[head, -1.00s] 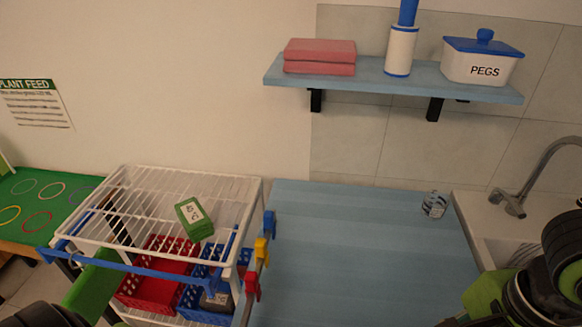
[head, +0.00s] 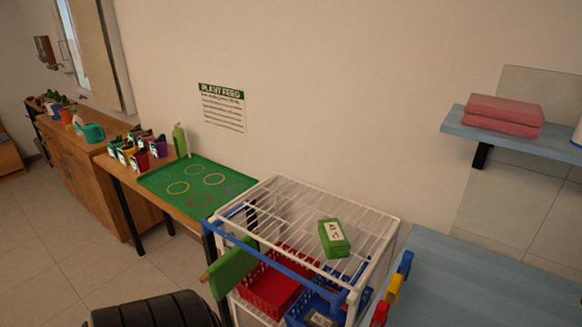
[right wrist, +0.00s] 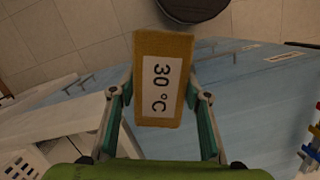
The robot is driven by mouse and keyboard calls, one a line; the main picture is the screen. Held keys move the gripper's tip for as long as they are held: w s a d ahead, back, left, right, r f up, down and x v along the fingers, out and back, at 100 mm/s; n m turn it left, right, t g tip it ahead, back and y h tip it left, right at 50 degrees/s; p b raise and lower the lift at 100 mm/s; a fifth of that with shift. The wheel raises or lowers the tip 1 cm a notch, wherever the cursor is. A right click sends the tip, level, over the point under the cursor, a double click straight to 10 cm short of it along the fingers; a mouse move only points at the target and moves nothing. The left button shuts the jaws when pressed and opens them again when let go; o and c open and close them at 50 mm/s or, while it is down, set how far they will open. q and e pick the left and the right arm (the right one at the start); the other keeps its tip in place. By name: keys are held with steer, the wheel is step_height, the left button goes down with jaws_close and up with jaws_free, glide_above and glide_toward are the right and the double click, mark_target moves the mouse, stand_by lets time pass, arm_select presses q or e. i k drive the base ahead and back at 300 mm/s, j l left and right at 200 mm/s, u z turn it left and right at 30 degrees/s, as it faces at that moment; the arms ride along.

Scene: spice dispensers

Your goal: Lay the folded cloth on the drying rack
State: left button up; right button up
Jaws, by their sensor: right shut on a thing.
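My right gripper (right wrist: 162,88) is shut on an ochre folded cloth (right wrist: 184,60) with a white "30 °C" label in the right wrist view. The gripped cloth is held above a blue surface; the head view does not show it. The drying rack (head: 292,187), with a white wire top, stands at lower centre in the head view. A green folded block (head: 336,250) with a white label lies on the right part of its top; the rest of the top looks bare. My left gripper is not in view.
Red (head: 276,292) and blue (head: 312,309) baskets sit under the rack top. Coloured hooks (head: 394,288) line its right side, beside a blue counter (head: 465,285). A green mat (head: 172,180) lies left. Pink folded cloths (head: 505,110) lie on a wall shelf (head: 465,121).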

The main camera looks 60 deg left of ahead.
mark_target(275, 217)
steer(key=k+u, duration=0.2)
steer(key=u, duration=0.25)
steer(key=k+j+u, duration=0.1)
steer(key=u, duration=0.4)
steer(key=i+j, duration=0.15)
steer(key=j, duration=0.2)
steer(key=i+j+u, duration=0.1)
steer(key=j, duration=0.3)
steer(key=i+j, duration=0.15)
steer(key=j, duration=0.2)
steer(key=i+j, duration=0.15)
steer(key=j, duration=0.2)
steer(key=i+j+u, duration=0.1)
steer(key=j, duration=0.25)
steer(key=i+j, duration=0.2)
steer(key=j, duration=0.15)
steer(key=u, duration=0.05)
